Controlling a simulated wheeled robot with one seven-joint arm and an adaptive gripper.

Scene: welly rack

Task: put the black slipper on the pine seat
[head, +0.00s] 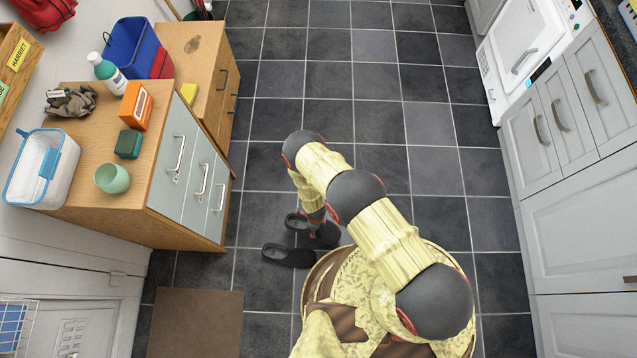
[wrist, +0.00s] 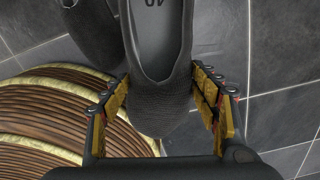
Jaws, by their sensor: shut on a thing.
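The black slipper (wrist: 160,108) fills the middle of the wrist view, its toe end towards me and the number 40 on its insole. My gripper (wrist: 160,82) is shut on it, with one finger against each side of the toe. In the head view the held slipper (head: 297,222) shows partly behind my gripper, low at the floor; I cannot tell whether it touches the tiles. A second dark slipper (head: 289,256) lies beside it on the floor and shows at the upper left of the wrist view (wrist: 88,28). I cannot pick out a pine seat.
A wooden cabinet (head: 115,192) at left carries an orange box (head: 136,105), a green cup (head: 112,178) and a white basket (head: 42,170). A brown mat (head: 195,322) lies at lower left. White units (head: 585,215) line the right. The dark tiled floor between is mostly clear.

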